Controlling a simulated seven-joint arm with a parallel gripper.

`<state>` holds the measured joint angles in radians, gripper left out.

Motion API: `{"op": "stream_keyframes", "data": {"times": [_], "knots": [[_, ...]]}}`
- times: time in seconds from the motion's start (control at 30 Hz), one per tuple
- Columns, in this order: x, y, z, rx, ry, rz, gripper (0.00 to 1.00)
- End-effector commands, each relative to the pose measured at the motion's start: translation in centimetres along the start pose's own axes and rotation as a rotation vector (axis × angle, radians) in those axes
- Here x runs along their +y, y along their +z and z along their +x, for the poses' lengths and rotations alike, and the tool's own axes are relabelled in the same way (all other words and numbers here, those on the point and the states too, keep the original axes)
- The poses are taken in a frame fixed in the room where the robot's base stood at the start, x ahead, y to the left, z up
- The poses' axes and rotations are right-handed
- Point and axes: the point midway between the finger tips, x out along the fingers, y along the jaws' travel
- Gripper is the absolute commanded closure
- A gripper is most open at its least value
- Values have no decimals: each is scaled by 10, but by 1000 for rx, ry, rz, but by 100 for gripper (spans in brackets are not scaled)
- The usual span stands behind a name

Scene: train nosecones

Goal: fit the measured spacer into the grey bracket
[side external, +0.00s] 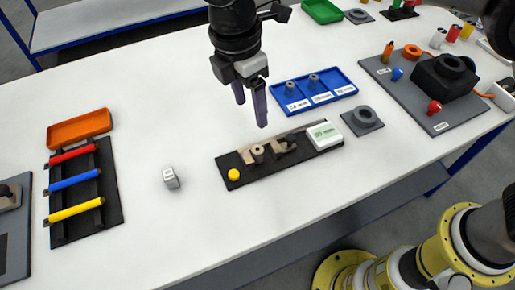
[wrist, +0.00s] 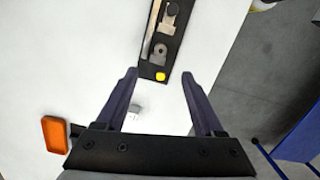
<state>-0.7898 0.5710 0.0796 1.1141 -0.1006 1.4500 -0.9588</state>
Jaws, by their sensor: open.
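My gripper (side external: 251,113) is open and empty, pointing down above the table behind the black measuring board (side external: 206,162). A small round spacer-like piece (side external: 257,154) sits on that board beside the metal jaws; in the wrist view it shows as a ring (wrist: 160,49) beyond my fingertips (wrist: 159,74). I cannot tell whether the jaws touch it. The board has a yellow button (side external: 234,175) and a white box with a green display (side external: 324,134). A grey square piece with a raised round ring (side external: 362,118) stands right of the board; I cannot tell whether it is the bracket.
A blue tray (side external: 340,78) with labels holds two grey round pieces. A small grey labelled block (side external: 171,179) stands left of the board. Farther left are an orange tray (side external: 79,129) and a black rack (side external: 111,187) with coloured bars. Clear table surrounds the block.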

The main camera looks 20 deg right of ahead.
Motion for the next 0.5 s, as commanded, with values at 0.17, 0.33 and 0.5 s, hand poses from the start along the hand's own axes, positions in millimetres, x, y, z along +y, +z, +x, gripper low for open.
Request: {"op": "stream_keyframes", "data": {"times": [0.17,0.33,0.5], "knots": [[-2,-2,20,-1,-1,-5,30],[-2,-1,53,0,0,-3,30],[-1,-2,76,2,3,-2,30]]}}
